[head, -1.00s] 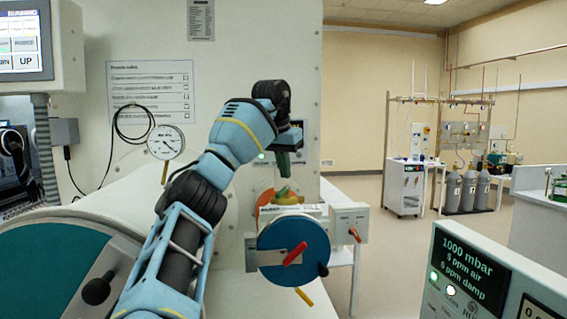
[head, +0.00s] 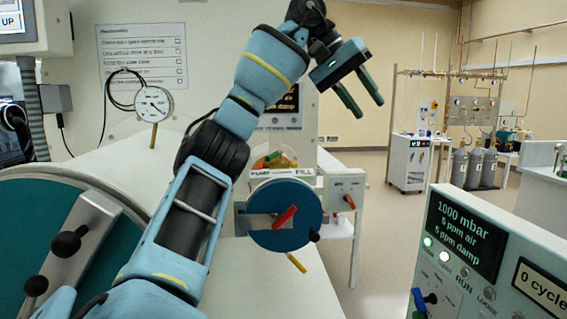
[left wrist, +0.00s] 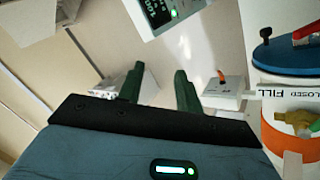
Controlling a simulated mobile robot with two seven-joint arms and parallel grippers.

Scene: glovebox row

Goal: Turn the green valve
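The valve with a green and yellow handle (head: 282,162) sits on an orange-banded body behind a blue disc, at the middle of the head view. The valve also shows at the right edge of the left wrist view (left wrist: 300,121), beside a label reading "CLOSED" and "FILL". Its exact handle angle is hard to tell. My left gripper (head: 368,108) is open, with two green fingers apart and nothing between them. It is above and to the right of the valve, clear of it. The fingers also show in the left wrist view (left wrist: 158,75). My right gripper is not in view.
The blue disc (head: 270,232) with a red handle stands in front of the valve. A white box with an orange switch (head: 348,198) is at its right. A control panel (head: 467,235) reading 1000 mbar fills the lower right. A dial gauge (head: 153,102) stands at left.

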